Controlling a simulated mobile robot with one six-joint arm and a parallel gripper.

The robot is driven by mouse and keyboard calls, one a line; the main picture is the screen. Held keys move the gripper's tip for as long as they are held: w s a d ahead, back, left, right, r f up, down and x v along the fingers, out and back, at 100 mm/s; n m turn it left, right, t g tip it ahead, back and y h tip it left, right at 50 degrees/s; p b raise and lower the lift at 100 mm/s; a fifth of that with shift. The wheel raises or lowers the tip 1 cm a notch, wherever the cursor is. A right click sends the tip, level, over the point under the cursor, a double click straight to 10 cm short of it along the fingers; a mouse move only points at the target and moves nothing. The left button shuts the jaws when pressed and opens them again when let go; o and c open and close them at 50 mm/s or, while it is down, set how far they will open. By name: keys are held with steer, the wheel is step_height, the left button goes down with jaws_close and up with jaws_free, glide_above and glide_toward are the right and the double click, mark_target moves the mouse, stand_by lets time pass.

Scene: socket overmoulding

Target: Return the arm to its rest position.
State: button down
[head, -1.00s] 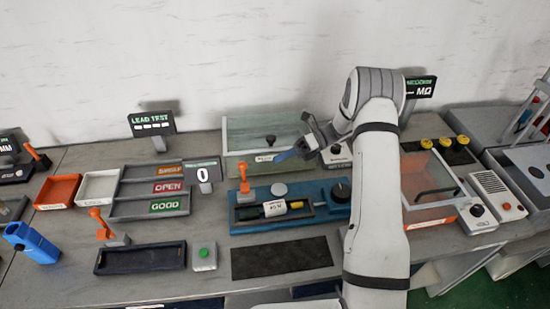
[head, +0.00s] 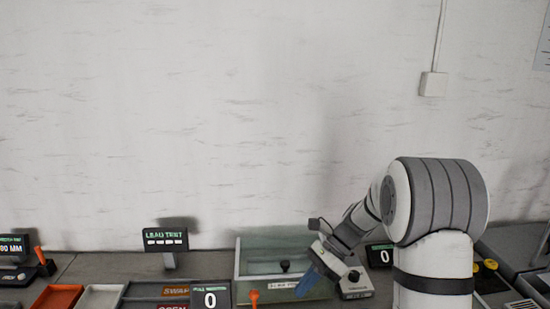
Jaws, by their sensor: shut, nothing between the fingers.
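My gripper (head: 308,283) is in the lower right middle of the head view, on the end of my folded arm. Its blue fingers point down and to the left, in front of the clear-lidded box (head: 254,258). The fingers look closed, with nothing visible between them. How far the fingertips are from the box cannot be told.
The bench shows only along the bottom edge. A lead test display (head: 166,240), an orange tray (head: 57,298), a white tray (head: 101,297) and a counter display (head: 210,298) stand left of my gripper. A bare wall (head: 200,120) fills the upper view.

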steer(key=s+d+r+n+t+h, duration=0.2)
steer(key=s+n+h, duration=0.1)
steer(key=s+n, duration=0.2)
steer(key=s+d+r+n+t+h+b, duration=0.1)
steer(key=s+d+r+n+t+h, duration=0.1)
steer(key=s+n, duration=0.4)
steer(key=s+d+r+n+t+h, duration=0.3)
steer(key=s+d+n+t, duration=0.1)
steer(key=s, duration=0.4)
steer(key=shift+n+h+b, duration=0.3)
steer(key=shift+n, duration=0.4)
